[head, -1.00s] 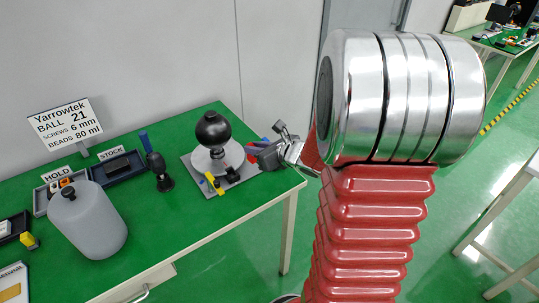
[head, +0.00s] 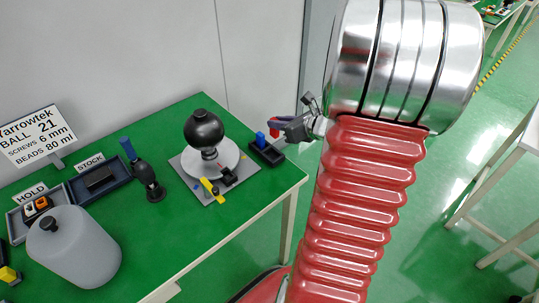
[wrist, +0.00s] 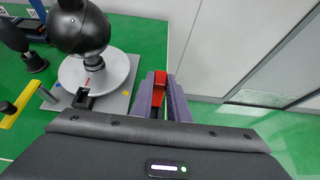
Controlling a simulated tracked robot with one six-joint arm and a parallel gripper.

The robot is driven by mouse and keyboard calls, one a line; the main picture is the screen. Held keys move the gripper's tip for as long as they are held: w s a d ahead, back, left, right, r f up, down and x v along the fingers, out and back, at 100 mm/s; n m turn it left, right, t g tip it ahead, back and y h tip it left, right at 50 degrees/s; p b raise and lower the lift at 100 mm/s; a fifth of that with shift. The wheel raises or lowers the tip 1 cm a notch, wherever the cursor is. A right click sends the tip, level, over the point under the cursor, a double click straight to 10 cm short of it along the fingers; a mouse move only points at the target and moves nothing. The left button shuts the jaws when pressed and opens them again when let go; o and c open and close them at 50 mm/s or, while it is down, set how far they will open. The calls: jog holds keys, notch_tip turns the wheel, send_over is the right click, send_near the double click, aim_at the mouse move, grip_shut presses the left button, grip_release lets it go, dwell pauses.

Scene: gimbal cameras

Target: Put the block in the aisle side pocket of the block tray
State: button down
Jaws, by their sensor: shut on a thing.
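A red block (wrist: 160,86) is between the two purple-grey fingers of my gripper (wrist: 160,92) in the wrist view. In the head view my gripper (head: 276,124) is shut on it, raised above the table's right end. The small black block tray (head: 268,154) lies on the table just below my gripper. A blue block (head: 261,140) stands in the tray's left part; the right part looks empty. In the wrist view I cannot make out the tray; my gripper body hides that area.
A black ball on a white disc (head: 226,156) stands on a grey plate with a yellow-handled part, left of the tray. A dark upright tool (head: 146,175), a grey canister (head: 75,250) and the HOLD and STOCK trays are farther left. The table's right edge is close.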

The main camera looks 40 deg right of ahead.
aim_at(276, 137)
jog(key=shift+w+a, duration=0.2)
jog(key=shift+a+f, duration=0.1)
jog(key=shift+f, duration=2.85)
jog(key=shift+f, duration=2.05)
jog(key=c, duration=1.7)
grip_release()
jog(key=shift+f, duration=0.1)
